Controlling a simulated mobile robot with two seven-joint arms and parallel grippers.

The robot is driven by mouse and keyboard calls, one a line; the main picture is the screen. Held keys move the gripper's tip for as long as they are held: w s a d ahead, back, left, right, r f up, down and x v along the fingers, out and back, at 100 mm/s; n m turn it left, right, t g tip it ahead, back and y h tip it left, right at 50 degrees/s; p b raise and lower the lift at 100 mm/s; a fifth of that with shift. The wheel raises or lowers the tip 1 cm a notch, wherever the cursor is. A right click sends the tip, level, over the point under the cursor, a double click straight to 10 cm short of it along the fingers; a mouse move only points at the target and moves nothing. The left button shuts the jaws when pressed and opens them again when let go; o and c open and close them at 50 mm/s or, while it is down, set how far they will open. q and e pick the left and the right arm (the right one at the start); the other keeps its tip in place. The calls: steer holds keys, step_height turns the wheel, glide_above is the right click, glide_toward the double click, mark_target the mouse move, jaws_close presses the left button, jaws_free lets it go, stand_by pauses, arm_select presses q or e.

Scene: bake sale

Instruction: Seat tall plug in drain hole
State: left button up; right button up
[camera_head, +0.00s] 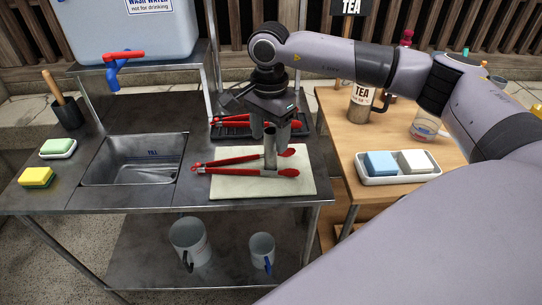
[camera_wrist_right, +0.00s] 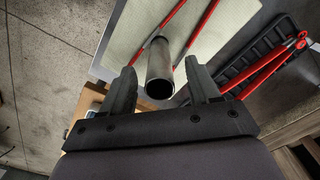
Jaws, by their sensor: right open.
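The tall plug, a grey metal tube (camera_head: 270,148), stands upright on a pale mat (camera_head: 232,185), beside red-handled tongs (camera_head: 240,164). In the right wrist view the tube (camera_wrist_right: 160,68) shows its dark open top between the fingers. My right gripper (camera_head: 271,128) is open and points down over the tube, with its fingers on either side; I cannot tell whether they touch it. The right wrist view also shows the gripper (camera_wrist_right: 162,76). The steel sink (camera_head: 132,172) is left of the mat; its drain hole cannot be made out. My left gripper is out of view.
A blue water tank (camera_head: 125,30) with a red-handled tap (camera_head: 118,68) stands behind the sink. More red tongs (camera_head: 240,122) lie on a black rack behind the mat. A yellow sponge (camera_head: 36,176) lies left of the sink. A tray of blocks (camera_head: 397,178) is on the right table.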

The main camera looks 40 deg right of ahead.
mark_target(270, 147)
step_height(270, 147, down, 4)
steer(key=shift+d+f+p, duration=0.1)
steer(key=shift+d+p, duration=0.05)
steer(key=shift+p, duration=0.2)
jaws_close()
step_height(270, 147, up, 20)
steer(key=b, duration=0.1)
stand_by(0.4)
